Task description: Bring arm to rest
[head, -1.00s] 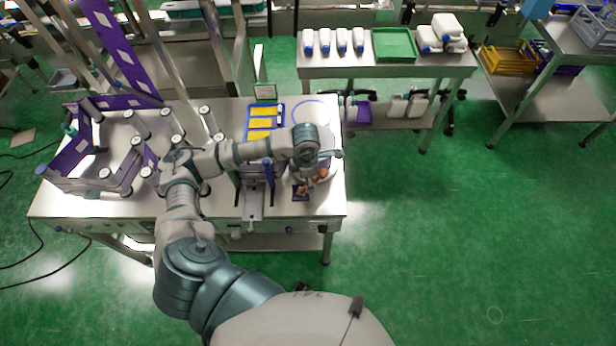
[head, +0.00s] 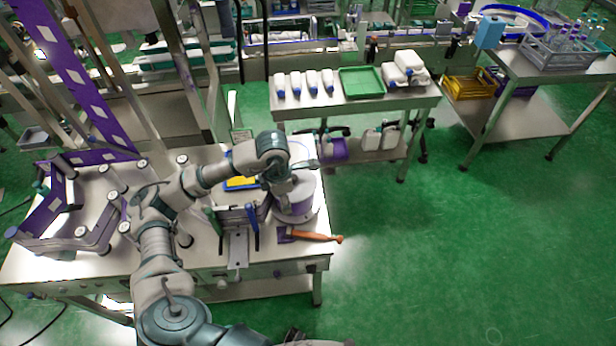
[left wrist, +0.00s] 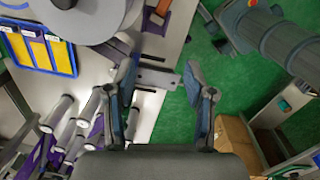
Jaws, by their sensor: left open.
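My left arm (head: 158,250) reaches up from the bottom of the head view and bends right over the workbench (head: 60,275). Its wrist (head: 262,155) is above a round grey machine part (head: 295,208). The arm largely hides the gripper in that view. In the left wrist view my left gripper (left wrist: 160,88) is open, with its two fingers apart and nothing between them. The bench edge and green floor show below it. My right gripper is not in view.
A tool with an orange handle (head: 318,237) lies at the bench's right edge. A purple-sided rack (head: 50,215) stands on the left. A side table with white bottles and a green tray (head: 362,82) stands behind. The green floor (head: 450,250) on the right is clear.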

